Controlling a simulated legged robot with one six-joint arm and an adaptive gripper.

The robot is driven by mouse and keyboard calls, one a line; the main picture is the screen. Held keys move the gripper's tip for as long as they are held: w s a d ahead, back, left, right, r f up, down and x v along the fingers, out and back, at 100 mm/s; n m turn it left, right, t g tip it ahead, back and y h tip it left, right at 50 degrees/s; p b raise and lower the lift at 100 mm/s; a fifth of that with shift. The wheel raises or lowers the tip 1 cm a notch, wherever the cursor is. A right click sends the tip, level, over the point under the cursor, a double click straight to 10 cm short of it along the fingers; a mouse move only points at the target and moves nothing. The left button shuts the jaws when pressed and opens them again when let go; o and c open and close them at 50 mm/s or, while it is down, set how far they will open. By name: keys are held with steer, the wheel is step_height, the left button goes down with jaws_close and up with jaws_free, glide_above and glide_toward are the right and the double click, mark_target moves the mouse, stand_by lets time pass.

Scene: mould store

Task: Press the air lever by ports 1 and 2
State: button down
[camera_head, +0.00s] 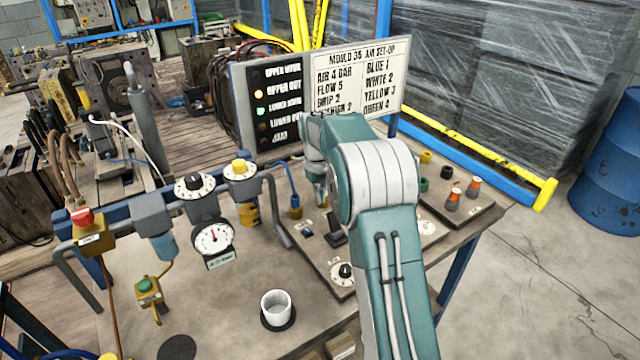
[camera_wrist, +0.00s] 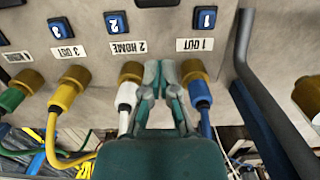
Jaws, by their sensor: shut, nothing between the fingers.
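In the wrist view, which is upside down, port 1 OUT (camera_wrist: 193,68) has a blue hose and port 2 HOME (camera_wrist: 132,70) a white hose. A black part (camera_wrist: 158,2) shows at the top edge between the blue 1 and 2 tags; it may be the air lever, mostly out of frame. My gripper (camera_wrist: 160,68) is shut and empty, its tips between ports 1 and 2. In the head view a black upright lever (camera_head: 336,238) stands on the bench panel (camera_head: 312,258); my arm hides part of the panel and my gripper.
Port 3 OUT (camera_wrist: 75,75) holds a yellow hose. A grey pipe (camera_wrist: 262,95) runs beside port 1. A set-up board (camera_head: 356,76) and an indicator light panel (camera_head: 270,110) stand behind the bench. A pressure gauge (camera_head: 212,238) and white cup (camera_head: 277,306) are to the left.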

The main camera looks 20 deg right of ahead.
steer(key=f, duration=0.2)
steer(key=shift+s+a+f, duration=0.15)
steer(key=shift+s+f, duration=0.1)
steer(key=shift+f, duration=0.15)
steer(key=shift+s+d+r, duration=0.1)
steer(key=shift+s+r, duration=0.25)
steer(key=shift+s, duration=0.2)
steer(key=shift+s+d+r, duration=0.1)
steer(key=shift+s+r, duration=0.2)
steer(key=shift+s, duration=0.25)
steer(key=shift+s+d+r, duration=0.15)
steer(key=shift+s+d, duration=0.15)
steer(key=shift+s, duration=0.25)
steer(key=shift+s+a+r, duration=0.1)
steer(key=shift+r, duration=0.05)
